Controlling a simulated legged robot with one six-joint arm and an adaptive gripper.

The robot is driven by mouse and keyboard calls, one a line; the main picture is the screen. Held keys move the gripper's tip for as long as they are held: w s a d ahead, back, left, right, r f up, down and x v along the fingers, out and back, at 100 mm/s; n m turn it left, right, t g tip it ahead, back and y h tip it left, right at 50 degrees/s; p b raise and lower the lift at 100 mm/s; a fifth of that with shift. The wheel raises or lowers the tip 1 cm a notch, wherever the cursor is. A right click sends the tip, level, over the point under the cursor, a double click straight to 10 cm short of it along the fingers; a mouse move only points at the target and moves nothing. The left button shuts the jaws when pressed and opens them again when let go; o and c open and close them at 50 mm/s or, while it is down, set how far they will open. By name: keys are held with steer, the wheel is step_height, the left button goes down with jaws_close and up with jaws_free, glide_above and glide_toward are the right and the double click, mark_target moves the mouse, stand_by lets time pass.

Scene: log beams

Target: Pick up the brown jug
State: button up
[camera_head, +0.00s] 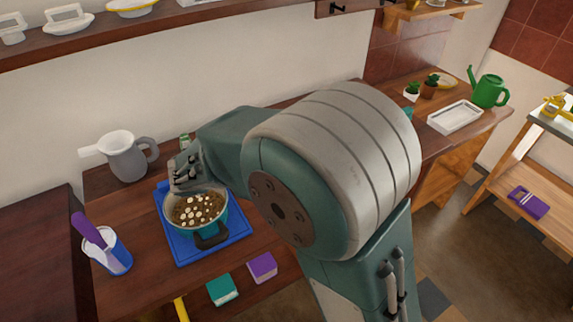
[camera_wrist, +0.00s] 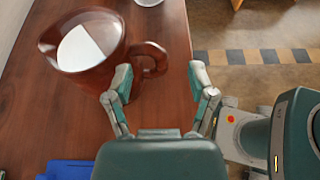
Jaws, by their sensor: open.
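The brown jug (camera_wrist: 70,76) stands on the wooden counter at the upper left of the wrist view. It is reddish brown, with a white patch showing inside its round opening and a loop handle (camera_wrist: 158,60) on its right side. My gripper (camera_wrist: 160,80) is open and empty, its two fingers spread apart. The left fingertip is close to the jug's handle in the picture; I cannot tell whether they touch. The handle shows just ahead of the gap between the fingers. In the head view the brown jug is not visible, and my arm covers much of the counter.
In the head view a grey jug (camera_head: 126,160) and a pot of food (camera_head: 197,214) on a blue board (camera_head: 180,249) stand at left. A cup (camera_head: 112,259) and two small boxes are nearer. A white tray (camera_head: 455,118) and green watering can (camera_head: 489,91) stand right.

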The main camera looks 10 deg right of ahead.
steer(key=d+f, duration=0.2)
steer(key=w+d+f, duration=0.1)
steer(key=d+f, duration=0.1)
steer(key=f, duration=0.1)
steer(key=w+d+f, duration=0.1)
steer(key=d+f, duration=0.1)
steer(key=shift+d+f, duration=0.25)
steer(key=shift+w+a, duration=0.1)
jaws_close()
